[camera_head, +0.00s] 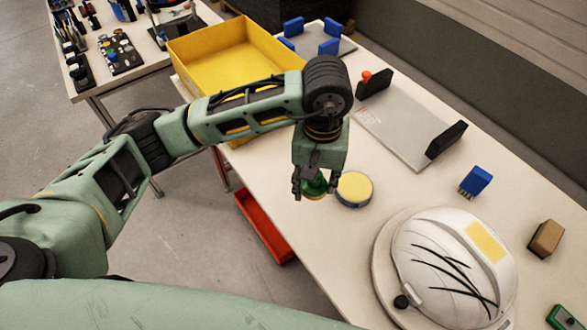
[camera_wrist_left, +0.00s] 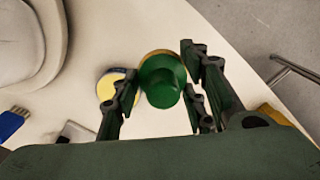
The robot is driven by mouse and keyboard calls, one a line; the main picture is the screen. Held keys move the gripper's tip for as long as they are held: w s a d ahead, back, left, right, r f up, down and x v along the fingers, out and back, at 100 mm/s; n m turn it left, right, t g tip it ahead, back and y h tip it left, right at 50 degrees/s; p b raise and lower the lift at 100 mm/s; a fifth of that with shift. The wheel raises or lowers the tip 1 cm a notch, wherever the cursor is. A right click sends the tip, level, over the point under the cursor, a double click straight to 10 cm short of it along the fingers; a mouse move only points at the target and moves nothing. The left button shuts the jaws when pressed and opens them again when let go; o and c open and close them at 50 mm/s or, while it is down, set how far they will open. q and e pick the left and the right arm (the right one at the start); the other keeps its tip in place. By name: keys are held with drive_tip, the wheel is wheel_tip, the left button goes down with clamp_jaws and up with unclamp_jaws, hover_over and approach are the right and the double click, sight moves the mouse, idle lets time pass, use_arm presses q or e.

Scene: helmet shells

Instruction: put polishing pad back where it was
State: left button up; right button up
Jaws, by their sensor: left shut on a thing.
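The polishing pad has a round green handle (camera_head: 315,184) with a tan edge below it. My left gripper (camera_head: 314,189) points down and is shut on it, at or just above the table; whether the pad touches the top I cannot tell. In the left wrist view, the green handle (camera_wrist_left: 163,82) sits between the fingers, with a tan rim showing behind it. A round tin with a yellow top (camera_head: 354,188) stands right beside the pad. It also shows in the left wrist view (camera_wrist_left: 108,88), partly hidden by a finger. My right gripper is not in view.
A white helmet shell (camera_head: 440,262) rests on a round base at the front right. A yellow crate (camera_head: 205,50) stands behind my left arm. A grey plate with black end blocks (camera_head: 395,130) lies at the back. A blue brush (camera_head: 476,181) and brown block (camera_head: 546,238) lie right.

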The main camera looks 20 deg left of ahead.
sight(290, 182)
use_arm(q)
drive_tip(key=a, duration=0.1)
drive_tip(key=w+f+p, duration=0.1)
drive_tip(key=a, duration=0.1)
drive_tip(key=shift+w+a+f, duration=0.3)
drive_tip(key=shift+a, duration=0.05)
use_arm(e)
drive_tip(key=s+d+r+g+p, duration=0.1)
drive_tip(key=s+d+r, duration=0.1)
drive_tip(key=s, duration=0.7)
use_arm(q)
drive_tip(key=w+a+f+p, duration=0.1)
drive_tip(key=w+a+f, duration=0.3)
drive_tip(key=shift+w+a, duration=0.3)
drive_tip(key=shift+w+a+f, duration=0.25)
drive_tip(key=shift+f, duration=0.2)
wheel_tip(290, 182, down, 2)
drive_tip(key=shift+f+p, duration=0.2)
drive_tip(key=shift+p, duration=0.5)
drive_tip(key=shift+f, duration=0.85)
drive_tip(key=o, duration=1)
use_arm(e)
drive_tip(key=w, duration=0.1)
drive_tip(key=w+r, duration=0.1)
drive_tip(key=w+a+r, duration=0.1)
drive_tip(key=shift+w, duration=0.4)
use_arm(q)
drive_tip(key=shift+r, duration=0.1)
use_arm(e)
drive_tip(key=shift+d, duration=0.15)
